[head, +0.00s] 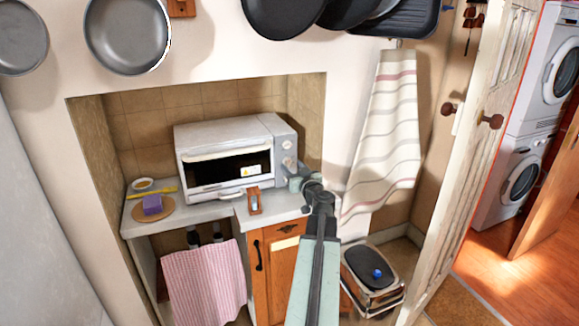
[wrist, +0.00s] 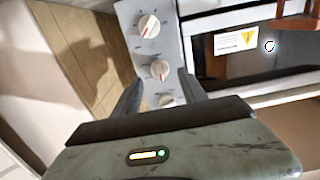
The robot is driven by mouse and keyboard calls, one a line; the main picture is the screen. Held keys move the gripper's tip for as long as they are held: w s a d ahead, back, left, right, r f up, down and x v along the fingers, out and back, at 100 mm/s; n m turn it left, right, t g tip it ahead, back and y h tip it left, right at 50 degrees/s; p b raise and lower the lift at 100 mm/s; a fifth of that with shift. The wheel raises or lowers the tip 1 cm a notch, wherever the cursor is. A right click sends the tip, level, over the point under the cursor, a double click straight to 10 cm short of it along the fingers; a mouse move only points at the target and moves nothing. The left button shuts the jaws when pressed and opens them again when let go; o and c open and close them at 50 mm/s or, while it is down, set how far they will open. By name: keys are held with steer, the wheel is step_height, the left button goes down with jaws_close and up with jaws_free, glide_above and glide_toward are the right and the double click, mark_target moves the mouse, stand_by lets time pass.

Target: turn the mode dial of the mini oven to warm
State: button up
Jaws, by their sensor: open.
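The white mini oven (head: 228,132) stands on the counter in the wall niche, with its door shut and its grey control panel (head: 286,142) on the right. In the wrist view the panel shows three round white dials: one at the top (wrist: 148,26), one in the middle (wrist: 159,70) and one lower down (wrist: 166,100), partly hidden by my gripper. I cannot read their labels, so which is the mode dial is unclear. My gripper (wrist: 160,78) is open; its fingers appear on either side of the middle and lower dials. Contact cannot be told. In the head view my gripper (head: 297,180) is at the panel's lower front.
A small wooden object (head: 254,201) stands on the counter before the oven. A striped towel (head: 385,135) hangs at right, near my arm. Pans (head: 127,35) hang above.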

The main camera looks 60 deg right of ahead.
mark_target(289, 163)
steer(key=x, duration=0.3)
